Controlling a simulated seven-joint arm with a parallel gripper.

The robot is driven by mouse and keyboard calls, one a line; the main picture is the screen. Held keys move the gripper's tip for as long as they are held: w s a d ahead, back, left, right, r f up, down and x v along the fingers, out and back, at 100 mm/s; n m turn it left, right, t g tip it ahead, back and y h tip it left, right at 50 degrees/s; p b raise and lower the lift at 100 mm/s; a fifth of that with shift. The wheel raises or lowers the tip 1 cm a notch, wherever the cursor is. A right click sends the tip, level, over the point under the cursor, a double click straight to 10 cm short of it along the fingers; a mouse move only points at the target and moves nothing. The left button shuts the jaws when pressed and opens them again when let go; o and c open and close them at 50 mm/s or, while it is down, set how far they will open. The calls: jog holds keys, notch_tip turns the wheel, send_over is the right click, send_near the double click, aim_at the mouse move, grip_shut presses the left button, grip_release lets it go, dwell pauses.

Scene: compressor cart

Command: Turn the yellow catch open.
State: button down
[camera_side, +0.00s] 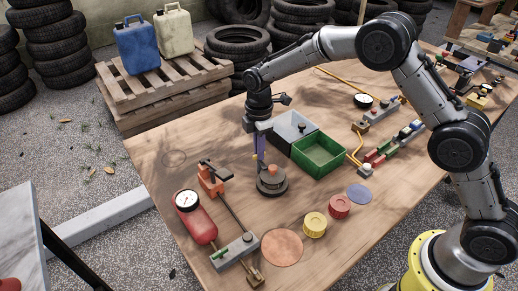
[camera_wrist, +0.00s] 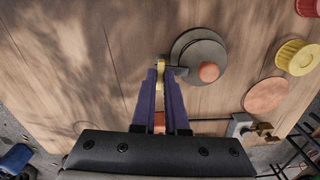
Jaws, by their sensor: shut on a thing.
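The yellow catch (camera_wrist: 161,70) is a small piece beside a dark round fixture (camera_wrist: 200,55) with an orange knob (camera_wrist: 209,72) on top. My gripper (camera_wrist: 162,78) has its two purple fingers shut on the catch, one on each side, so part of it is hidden. In the side view my gripper (camera_side: 259,158) points down at the left edge of the dark fixture (camera_side: 271,182). Only a little yellow shows there between the fingertips. How far the catch is turned cannot be told.
A green bin (camera_side: 319,156) and a grey bin (camera_side: 291,130) stand close behind my gripper. An orange clamp (camera_side: 210,180) and a red cylinder with a gauge (camera_side: 195,218) lie to the left. Yellow (camera_side: 315,225) and red (camera_side: 340,206) caps sit to the right. The wood in front is partly clear.

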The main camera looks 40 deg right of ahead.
jog(key=m, duration=0.4)
jog(key=shift+m, duration=0.3)
jog(key=m, duration=0.3)
jog(key=shift+m, duration=0.3)
jog(key=m, duration=0.4)
jog(key=shift+m, duration=1.8)
jog(key=c, duration=0.9)
grip_release()
jog(key=shift+c, duration=0.2)
